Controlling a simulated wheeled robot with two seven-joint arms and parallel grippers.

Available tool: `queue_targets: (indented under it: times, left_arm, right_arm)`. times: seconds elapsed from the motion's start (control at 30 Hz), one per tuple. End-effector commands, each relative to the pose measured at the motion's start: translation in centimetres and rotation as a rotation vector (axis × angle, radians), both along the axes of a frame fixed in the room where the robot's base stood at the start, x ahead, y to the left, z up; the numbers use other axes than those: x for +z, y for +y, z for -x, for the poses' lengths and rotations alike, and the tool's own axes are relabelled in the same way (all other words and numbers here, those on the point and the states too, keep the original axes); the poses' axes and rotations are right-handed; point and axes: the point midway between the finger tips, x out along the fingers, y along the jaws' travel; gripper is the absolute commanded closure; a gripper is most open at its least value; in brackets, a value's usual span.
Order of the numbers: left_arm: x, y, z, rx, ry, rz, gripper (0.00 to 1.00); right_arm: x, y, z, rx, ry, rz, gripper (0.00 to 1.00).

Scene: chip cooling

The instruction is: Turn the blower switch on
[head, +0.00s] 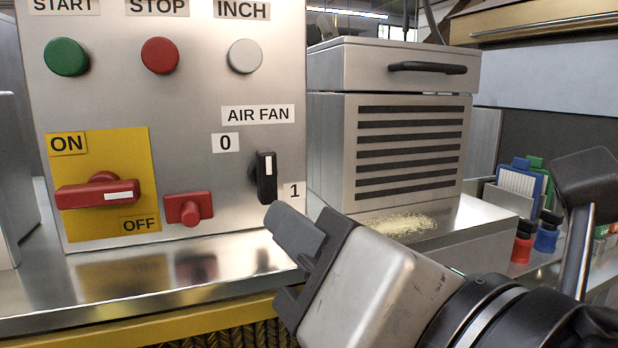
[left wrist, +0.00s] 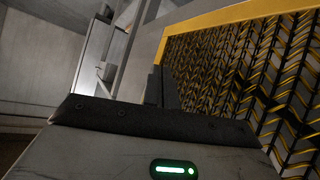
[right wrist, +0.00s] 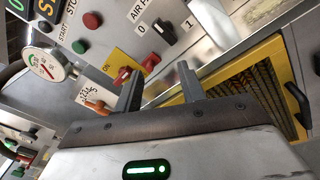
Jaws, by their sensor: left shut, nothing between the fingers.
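The air fan switch (head: 266,178) is a black knob with a white mark on the steel panel, between the labels 0 and 1. In the head view it stands upright with its mark at the top. It also shows in the right wrist view (right wrist: 165,32). My right gripper (head: 292,234) is just below and right of the knob in the head view, apart from it as far as I can tell. Its two fingers stand apart and empty in the right wrist view (right wrist: 160,82). My left gripper (left wrist: 160,88) is shut and empty, beside a yellow-framed mesh; it is outside the head view.
A red rotary handle (head: 98,193) on a yellow plate and a smaller red handle (head: 188,208) sit left of the knob. A steel ledge (head: 140,285) runs below the panel. A slatted steel box (head: 405,140) stands to the right, with coloured bottles (head: 523,245) beyond.

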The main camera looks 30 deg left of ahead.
Motion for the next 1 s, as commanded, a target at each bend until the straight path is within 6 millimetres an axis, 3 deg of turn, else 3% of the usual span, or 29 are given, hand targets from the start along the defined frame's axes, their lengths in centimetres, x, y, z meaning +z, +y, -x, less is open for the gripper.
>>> queue_targets:
  times: [0.1,0.3,0.73,1.0]
  left_arm:
    - [-0.1,0.0,0.0,0.001,0.000,0.002,1.00]
    - [-0.1,0.0,0.0,0.002,0.000,0.003,1.00]
    - [2.5,0.8,0.3,-0.019,0.037,-0.089,1.00]
    - [2.2,1.0,0.5,-0.018,0.043,-0.098,1.00]
  right_arm:
    - [0.4,-0.5,0.9,-0.051,-0.253,0.171,0.60]
    - [0.7,-1.3,1.2,-0.111,-0.456,0.316,0.60]
    - [1.6,0.8,-0.6,-0.116,-0.476,0.336,0.60]
    - [0.9,5.5,-4.7,-0.120,-0.476,0.333,0.60]
